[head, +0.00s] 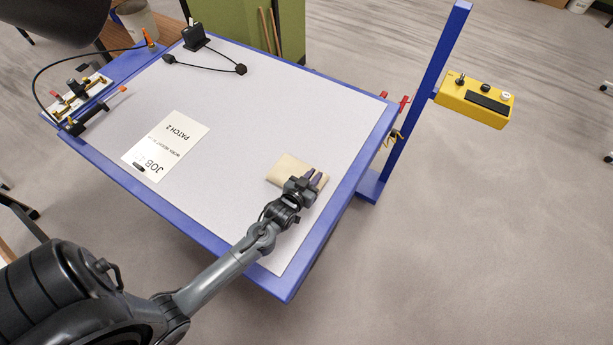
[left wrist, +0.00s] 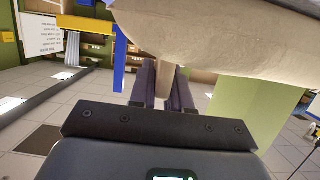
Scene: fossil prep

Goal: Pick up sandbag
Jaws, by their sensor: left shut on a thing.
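The sandbag (head: 287,167) is a small beige cloth bag at the right front part of the grey-topped table. My left gripper (head: 313,180) reaches over its near right side and is shut on it. In the left wrist view the sandbag (left wrist: 222,42) fills the upper right, and a fold of it shows between the two dark fingers (left wrist: 165,85). I cannot tell whether the bag touches the tabletop or hangs just above it. My right gripper is not in view.
The table (head: 225,115) has a blue rim. A white job sheet (head: 165,145) lies left of the bag. A black stand with cables (head: 195,38) is at the back. A blue post (head: 425,95) carries a yellow control box (head: 474,102) at the right. The table's middle is clear.

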